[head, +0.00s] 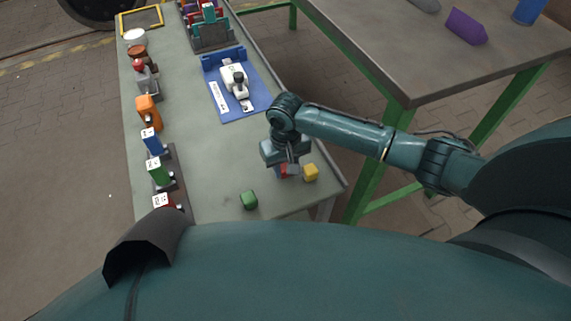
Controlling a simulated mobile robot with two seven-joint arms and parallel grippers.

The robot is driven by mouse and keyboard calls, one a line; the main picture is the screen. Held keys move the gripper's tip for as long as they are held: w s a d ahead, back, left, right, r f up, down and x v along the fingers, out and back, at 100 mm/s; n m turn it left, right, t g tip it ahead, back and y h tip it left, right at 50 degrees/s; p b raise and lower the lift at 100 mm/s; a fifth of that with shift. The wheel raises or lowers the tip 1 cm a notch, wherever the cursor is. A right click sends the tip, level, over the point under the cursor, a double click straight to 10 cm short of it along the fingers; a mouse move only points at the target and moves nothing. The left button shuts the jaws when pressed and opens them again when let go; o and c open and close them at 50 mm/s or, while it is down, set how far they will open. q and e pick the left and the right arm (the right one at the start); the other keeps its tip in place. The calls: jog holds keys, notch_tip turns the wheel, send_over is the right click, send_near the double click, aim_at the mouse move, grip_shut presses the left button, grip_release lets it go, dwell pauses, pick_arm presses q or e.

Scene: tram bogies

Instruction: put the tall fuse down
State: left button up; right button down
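My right gripper (290,164) points down over the near right end of the long grey-green table (205,140). A small red thing (283,172) shows right under it, mostly hidden by the gripper. I cannot tell whether the fingers hold it. Nothing in view is clearly the tall fuse. Blue (152,141), green (158,171) and red (163,201) pieces with white labelled tops stand along the table's left edge. My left gripper is not in view.
A yellow block (310,173) is close right of the gripper, a green block (249,200) nearer. Farther back are a blue tray (213,60) with a white device (235,80), and an orange piece (147,112). The table's middle is clear. A second table (400,45) stands right.

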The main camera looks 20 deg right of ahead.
jog(key=c, duration=1.1)
grip_release()
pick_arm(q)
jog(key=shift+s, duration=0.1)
pick_arm(e)
jog(key=shift+o, duration=0.2)
jog(key=shift+r, duration=0.2)
notch_tip(320, 180, up, 10)
jog(key=p, duration=0.2)
jog(key=shift+f+p, duration=0.15)
jog(key=shift+p, duration=0.25)
jog(key=s+a+f+n+t+y, duration=0.2)
jog(key=s+a+f+t+y, duration=0.15)
jog(key=s+a+y, duration=0.55)
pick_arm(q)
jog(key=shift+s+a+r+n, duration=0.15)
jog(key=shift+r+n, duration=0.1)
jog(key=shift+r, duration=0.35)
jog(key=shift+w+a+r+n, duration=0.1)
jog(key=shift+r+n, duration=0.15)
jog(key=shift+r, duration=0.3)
pick_arm(e)
jog(key=s+d+r+t+h, duration=0.4)
jog(key=s+d+r+t, duration=0.2)
jog(key=r+t, duration=0.3)
jog(key=shift+s+d+r+t+h, duration=0.25)
jog(key=shift+s+r+t+h, duration=0.2)
jog(key=shift+t, duration=0.3)
